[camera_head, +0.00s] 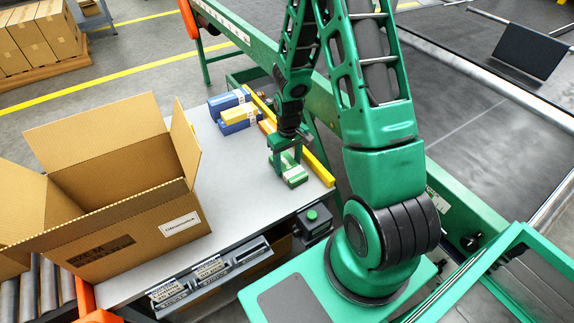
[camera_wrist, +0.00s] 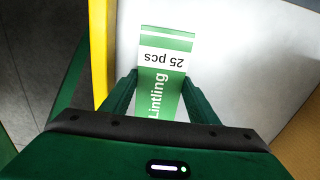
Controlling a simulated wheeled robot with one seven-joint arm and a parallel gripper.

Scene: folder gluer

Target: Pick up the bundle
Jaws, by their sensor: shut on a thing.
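A green bundle with a white band (camera_head: 294,176) is on the grey table (camera_head: 228,199) near its right edge, beside a yellow rail. My gripper (camera_head: 286,163) is over it, pointing down. In the wrist view the bundle (camera_wrist: 166,65) shows its green face, with "25 pcs" on the white band and "Lintling" below. My gripper (camera_wrist: 160,90) has one finger against each side of it and is shut on it. Its near end is hidden behind the gripper body. I cannot tell whether the bundle touches the table.
Blue and yellow bundles (camera_head: 236,114) lie farther back on the table. The yellow rail (camera_head: 290,138) runs along the right table edge. An open cardboard box (camera_head: 150,232) stands at the left. Bare table lies between box and bundles. A green button box (camera_head: 312,216) is at the front.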

